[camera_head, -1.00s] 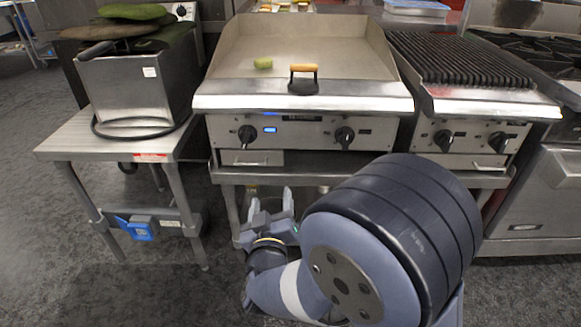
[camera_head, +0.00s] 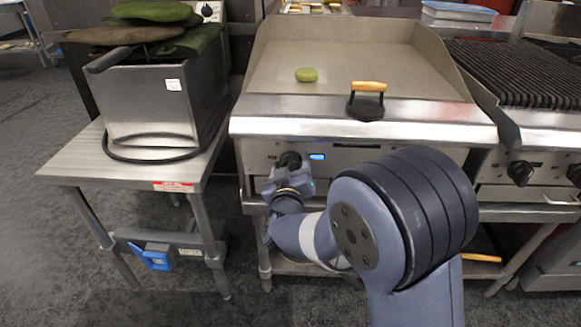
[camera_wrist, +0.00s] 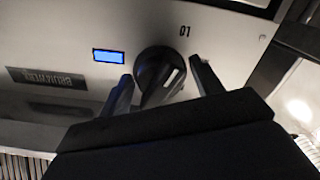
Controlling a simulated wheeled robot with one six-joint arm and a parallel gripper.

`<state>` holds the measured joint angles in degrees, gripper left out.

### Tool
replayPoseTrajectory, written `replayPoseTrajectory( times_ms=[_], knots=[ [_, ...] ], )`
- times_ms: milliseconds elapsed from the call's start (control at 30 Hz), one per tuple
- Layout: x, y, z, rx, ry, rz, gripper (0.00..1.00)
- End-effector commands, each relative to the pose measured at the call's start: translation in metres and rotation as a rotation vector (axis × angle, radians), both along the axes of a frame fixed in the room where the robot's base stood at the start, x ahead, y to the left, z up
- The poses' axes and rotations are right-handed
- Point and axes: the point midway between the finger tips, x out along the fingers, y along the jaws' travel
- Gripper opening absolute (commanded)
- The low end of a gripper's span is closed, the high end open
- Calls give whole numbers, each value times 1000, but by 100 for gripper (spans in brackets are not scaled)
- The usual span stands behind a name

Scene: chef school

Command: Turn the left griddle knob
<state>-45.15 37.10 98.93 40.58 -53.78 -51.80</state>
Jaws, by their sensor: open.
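The left griddle knob (camera_head: 289,160) is black and sits on the steel front panel of the griddle (camera_head: 365,132), left of a lit blue display (camera_head: 316,156). In the wrist view the knob (camera_wrist: 158,75) shows large, with a pale pointer mark on its face. My gripper (camera_head: 288,172) is right at the knob in the head view. In the wrist view my gripper (camera_wrist: 160,80) is open, with one finger on each side of the knob. I cannot tell whether either finger touches it. The right griddle knob is hidden behind my arm in the head view.
A press with a wooden handle (camera_head: 367,100) and a green item (camera_head: 306,75) lie on the griddle. A steel fryer (camera_head: 140,105) stands on a side table (camera_head: 75,165) at left. A charbroiler (camera_head: 530,80) stands at right. Floor shows at lower left.

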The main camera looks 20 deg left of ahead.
Motion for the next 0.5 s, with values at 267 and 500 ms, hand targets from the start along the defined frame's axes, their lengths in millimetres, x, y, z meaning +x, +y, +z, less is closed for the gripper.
replayPoseTrajectory(
  times_ms=[267,500],
  knots=[
    [0,0,0,-1,0,0,59],
    [0,0,0,-1,0,0,39]
  ],
)
